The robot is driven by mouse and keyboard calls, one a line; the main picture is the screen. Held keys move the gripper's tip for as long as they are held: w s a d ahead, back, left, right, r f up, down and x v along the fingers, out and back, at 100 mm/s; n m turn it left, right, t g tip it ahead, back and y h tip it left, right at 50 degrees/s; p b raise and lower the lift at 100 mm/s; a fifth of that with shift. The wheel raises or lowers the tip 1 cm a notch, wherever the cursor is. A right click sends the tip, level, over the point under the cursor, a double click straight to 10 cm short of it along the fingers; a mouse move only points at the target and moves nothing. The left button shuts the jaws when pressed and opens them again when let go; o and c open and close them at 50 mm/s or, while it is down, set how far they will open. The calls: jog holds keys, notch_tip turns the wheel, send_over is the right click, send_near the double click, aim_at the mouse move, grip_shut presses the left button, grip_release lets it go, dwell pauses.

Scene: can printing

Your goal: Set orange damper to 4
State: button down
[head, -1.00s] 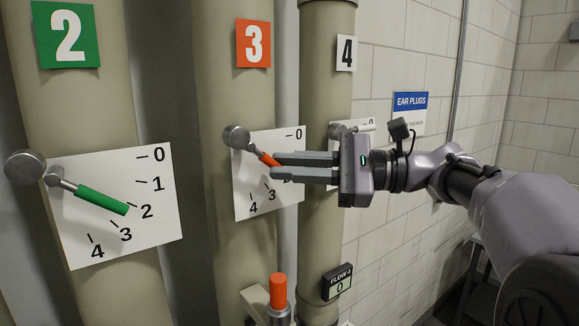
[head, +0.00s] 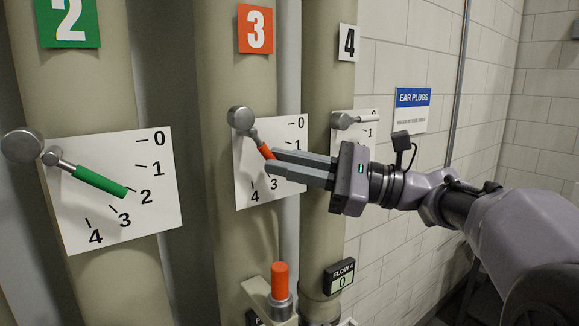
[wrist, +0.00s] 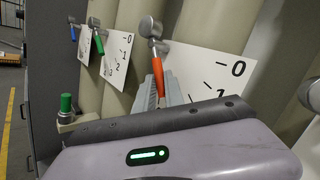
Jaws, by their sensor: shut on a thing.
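The orange damper lever (head: 265,150) hangs from a grey pivot on the pipe with the orange 3 sign (head: 255,28). My gripper (head: 272,160) reaches in from the right and is shut on the orange lever's handle. In the wrist view the orange handle (wrist: 158,80) lies between the two grey fingers (wrist: 158,95). The lever's lower end is hidden.
A green lever (head: 100,182) points near 2 on the left plate. A grey lever (head: 355,119) on the pipe marked 4 is close behind my gripper. An orange-topped post (head: 279,275) and a flow display (head: 339,277) are below.

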jog(key=shift+s+a+f+m+t+y+b, duration=0.3)
jog(key=shift+a+m+t+y, duration=0.2)
jog(key=shift+m, duration=0.45)
jog(key=shift+s+a+f+m+t+y+b, duration=0.25)
jog(key=shift+f+m+t+y, duration=0.15)
jog(key=shift+m+t, duration=0.4)
jog(key=shift+s+a+f+m+t+y+b, duration=0.2)
jog(key=shift+a+f+m+t+y+b, duration=0.15)
jog(key=shift+m, duration=0.7)
jog(key=c, duration=1.4)
grip_release()
jog(key=shift+c, duration=0.2)
jog(key=shift+r, duration=0.1)
jog(key=b+v, duration=0.7)
jog(key=v, duration=1)
jog(key=shift+f, duration=0.35)
